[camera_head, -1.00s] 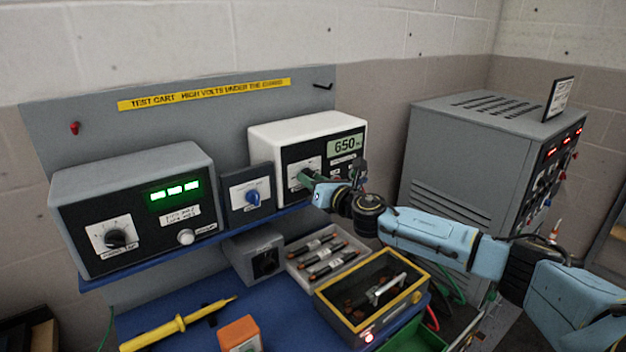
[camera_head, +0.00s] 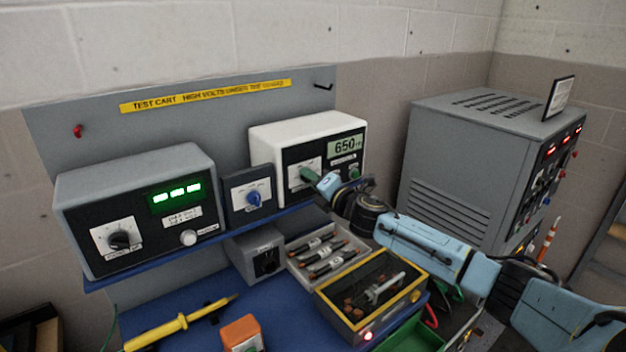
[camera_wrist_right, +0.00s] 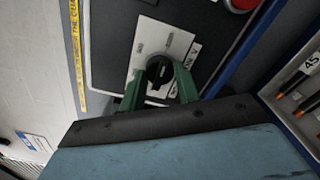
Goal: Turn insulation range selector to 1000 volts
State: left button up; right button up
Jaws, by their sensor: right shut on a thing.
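The white-topped meter (camera_head: 285,128) stands on the blue shelf, its display (camera_head: 344,147) reading about 650. My right gripper (camera_head: 308,174) reaches its front panel from the right. In the right wrist view, the green fingers of my right gripper (camera_wrist_right: 159,82) are shut on the black selector knob (camera_wrist_right: 160,72), one on each side. A white scale plate (camera_wrist_right: 150,45) lies behind the knob; its markings are too small to read. In the head view the knob is mostly hidden by the fingers. My left gripper is not in view.
A grey meter with a green display (camera_head: 176,193) and a small blue-knob box (camera_head: 248,193) stand left on the shelf. Below are a tray of fuse-like parts (camera_head: 296,262), a yellow-rimmed box (camera_head: 330,300) and a yellow probe (camera_head: 180,324). A large grey cabinet (camera_head: 450,150) stands right.

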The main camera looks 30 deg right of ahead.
jog(key=shift+m, duration=0.3)
jog(key=o, duration=1)
jog(key=shift+c, duration=0.2)
jog(key=shift+s, duration=0.1)
jog(key=s+d+b, duration=0.1)
jog(key=s+b, duration=0.1)
jog(key=s, duration=1.1)
jog(key=shift+b, duration=0.3)
jog(key=shift+s, duration=0.1)
